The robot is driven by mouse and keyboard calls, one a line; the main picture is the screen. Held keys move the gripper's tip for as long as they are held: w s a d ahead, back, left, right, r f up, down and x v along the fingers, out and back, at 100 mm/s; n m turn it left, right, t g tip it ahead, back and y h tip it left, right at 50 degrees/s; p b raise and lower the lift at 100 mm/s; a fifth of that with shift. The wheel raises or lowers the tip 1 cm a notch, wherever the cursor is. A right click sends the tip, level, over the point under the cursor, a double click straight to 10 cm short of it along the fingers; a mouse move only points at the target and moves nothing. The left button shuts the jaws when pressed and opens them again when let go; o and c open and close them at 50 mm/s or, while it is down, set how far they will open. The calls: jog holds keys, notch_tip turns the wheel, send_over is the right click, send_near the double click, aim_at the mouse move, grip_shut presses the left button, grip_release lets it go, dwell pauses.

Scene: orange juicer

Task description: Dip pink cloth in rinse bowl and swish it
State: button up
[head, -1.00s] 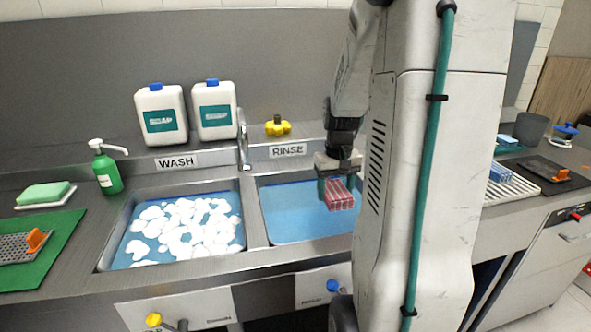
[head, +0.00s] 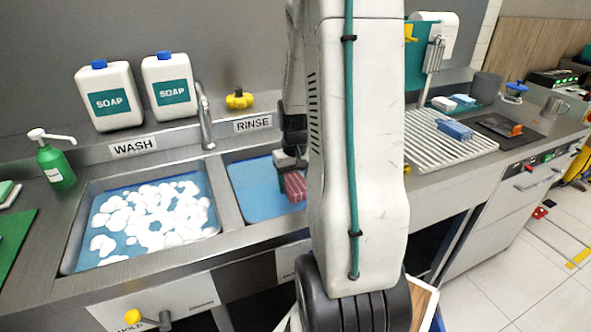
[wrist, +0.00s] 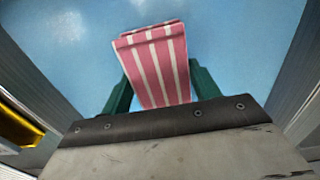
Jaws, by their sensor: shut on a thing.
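A pink cloth with white stripes (wrist: 156,66) is folded between the green fingers of my gripper (wrist: 160,88) in the wrist view. My gripper is shut on it. In the head view the cloth (head: 295,186) hangs at the right part of the rinse bowl (head: 262,200), which holds blue water. The RINSE label (head: 253,124) is behind it. I cannot tell whether the cloth touches the water. My arm hides the right side of the rinse bowl.
The wash basin (head: 150,222) with white foam lies left of the rinse bowl, with a tap (head: 205,115) between them. Two soap jugs (head: 105,95) and a green pump bottle (head: 56,165) stand behind. A white ribbed rack (head: 440,142) is on the right.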

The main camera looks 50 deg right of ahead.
jog(key=shift+s+f, duration=0.1)
jog(key=shift+f, duration=4.2)
jog(key=shift+s+d, duration=0.55)
jog(key=shift+d, duration=0.35)
jog(key=shift+w+a, duration=0.55)
jog(key=shift+a, duration=0.35)
jog(key=shift+w+a, duration=0.55)
jog(key=shift+a, duration=0.35)
jog(key=shift+s+d, duration=0.6)
jog(key=shift+d, duration=0.35)
jog(key=shift+s+d, duration=0.55)
jog(key=shift+d, duration=0.35)
jog(key=shift+r, duration=0.1)
notch_tip(320, 180, up, 16)
jog(key=shift+f, duration=0.1)
